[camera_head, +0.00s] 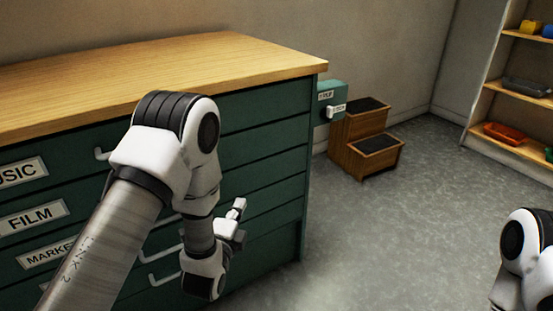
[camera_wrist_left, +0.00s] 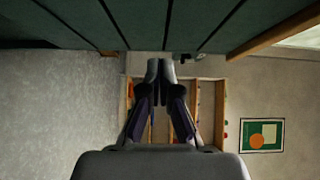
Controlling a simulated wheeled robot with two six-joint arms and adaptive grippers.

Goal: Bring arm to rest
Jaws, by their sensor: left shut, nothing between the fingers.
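My left arm reaches in from the lower left in the head view, in front of a green drawer cabinet (camera_head: 262,190). My left gripper (camera_head: 240,206) is close to the cabinet's drawer fronts and points to the right and up. In the left wrist view, its fingers (camera_wrist_left: 161,70) are together with nothing between them. Part of my right arm (camera_head: 525,255) shows at the lower right edge; its gripper is out of view.
The cabinet has a wooden top (camera_head: 200,70), drawer handles and labels. A shelf (camera_head: 512,92) holds coloured items at the right. The grey floor (camera_head: 400,230) between is clear.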

